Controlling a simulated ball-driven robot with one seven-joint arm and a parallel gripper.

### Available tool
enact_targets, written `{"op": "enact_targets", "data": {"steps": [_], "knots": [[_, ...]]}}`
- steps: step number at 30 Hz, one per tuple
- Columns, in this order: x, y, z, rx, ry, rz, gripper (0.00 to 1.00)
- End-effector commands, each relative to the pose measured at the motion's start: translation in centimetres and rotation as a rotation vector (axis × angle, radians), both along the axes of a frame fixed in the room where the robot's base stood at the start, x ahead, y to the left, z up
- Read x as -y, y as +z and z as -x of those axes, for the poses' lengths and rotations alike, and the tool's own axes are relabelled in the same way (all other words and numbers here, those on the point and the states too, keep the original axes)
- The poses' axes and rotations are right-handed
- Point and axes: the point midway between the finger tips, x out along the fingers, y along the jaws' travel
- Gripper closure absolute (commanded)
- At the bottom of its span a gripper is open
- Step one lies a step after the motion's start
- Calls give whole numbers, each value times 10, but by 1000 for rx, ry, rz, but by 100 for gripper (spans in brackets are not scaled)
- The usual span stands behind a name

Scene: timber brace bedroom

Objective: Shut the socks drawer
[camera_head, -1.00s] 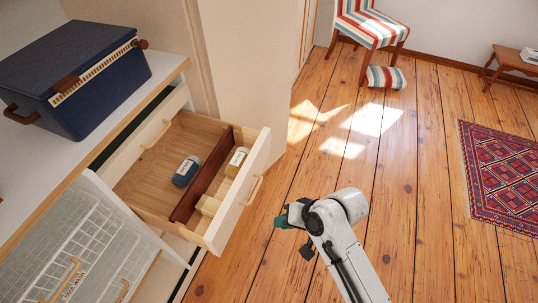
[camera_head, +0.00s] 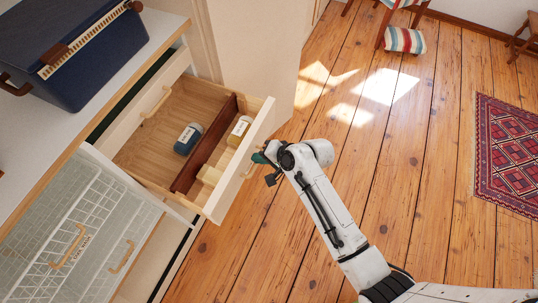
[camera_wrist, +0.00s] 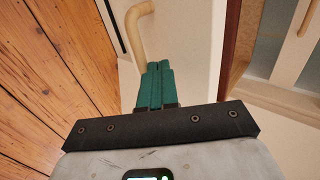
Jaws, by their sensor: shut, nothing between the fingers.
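A pale wooden drawer (camera_head: 147,156) stands pulled out of the white dresser in the head view. A dark brown divider (camera_head: 204,144) splits it lengthwise. My gripper (camera_head: 262,158) is at the outer side of its white front panel (camera_head: 238,168), close to the curved wooden handle. Its green fingertips (camera_wrist: 155,83) are closed together with nothing between them. In the wrist view they point at the white front beside the handle (camera_wrist: 136,32). I cannot tell whether they touch. No socks label is readable on this drawer.
A blue-capped jar (camera_head: 188,139), a yellow jar (camera_head: 239,130) and a pale block (camera_head: 209,175) lie in the drawer. Wire-fronted units (camera_head: 75,235) sit below left. A navy box (camera_head: 85,55) stands on top.

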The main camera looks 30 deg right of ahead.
Motion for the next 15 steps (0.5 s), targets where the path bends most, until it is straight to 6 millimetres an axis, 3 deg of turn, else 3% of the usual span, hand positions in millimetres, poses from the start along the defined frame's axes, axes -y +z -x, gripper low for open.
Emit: {"op": "enact_targets", "data": {"steps": [15], "knots": [[-5,-7,-6,0,1,1,100]]}}
